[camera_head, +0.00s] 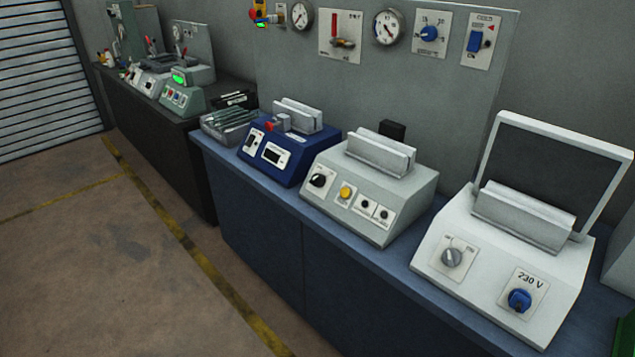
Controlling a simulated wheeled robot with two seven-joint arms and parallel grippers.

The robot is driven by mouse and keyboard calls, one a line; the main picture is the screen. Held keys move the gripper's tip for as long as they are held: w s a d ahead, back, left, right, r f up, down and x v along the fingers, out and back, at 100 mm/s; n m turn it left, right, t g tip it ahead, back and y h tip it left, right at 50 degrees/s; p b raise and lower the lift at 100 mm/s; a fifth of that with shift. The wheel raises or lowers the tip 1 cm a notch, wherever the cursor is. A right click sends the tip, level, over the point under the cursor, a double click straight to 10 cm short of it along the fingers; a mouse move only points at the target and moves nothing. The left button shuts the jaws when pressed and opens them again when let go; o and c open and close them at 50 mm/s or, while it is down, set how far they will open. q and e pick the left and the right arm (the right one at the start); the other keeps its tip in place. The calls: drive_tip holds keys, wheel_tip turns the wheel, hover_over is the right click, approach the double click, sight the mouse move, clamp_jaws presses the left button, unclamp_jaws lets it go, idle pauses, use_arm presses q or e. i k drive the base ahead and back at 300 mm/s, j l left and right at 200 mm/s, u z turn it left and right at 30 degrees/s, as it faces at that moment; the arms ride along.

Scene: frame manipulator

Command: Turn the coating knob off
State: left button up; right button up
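No label reading "coating" can be made out, so I cannot tell which knob it is. A white machine with an open lid (572,262) at the right has a grey knob (451,258) and a blue knob (519,300) under a "230 V" label. The light grey machine (412,197) in the middle has a black knob (318,181) and a yellow button (345,192). A blue knob (429,33) sits on the back panel. The small labels are too blurred to read. Neither of my grippers is in view.
The machines stand on a blue bench (330,240) along the wall, with a dark blue machine (283,159) to the left. Gauges and a blue switch (473,40) are on the back panel (450,90). The floor (110,250) at left is clear.

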sight(318, 180)
drive_tip(key=i+j, duration=0.2)
drive_tip(key=j, duration=0.15)
drive_tip(key=i+j+z, duration=0.1)
drive_tip(key=j, duration=0.25)
drive_tip(key=i+j, duration=0.25)
drive_tip(key=i+j+z, duration=0.15)
drive_tip(key=j, duration=0.3)
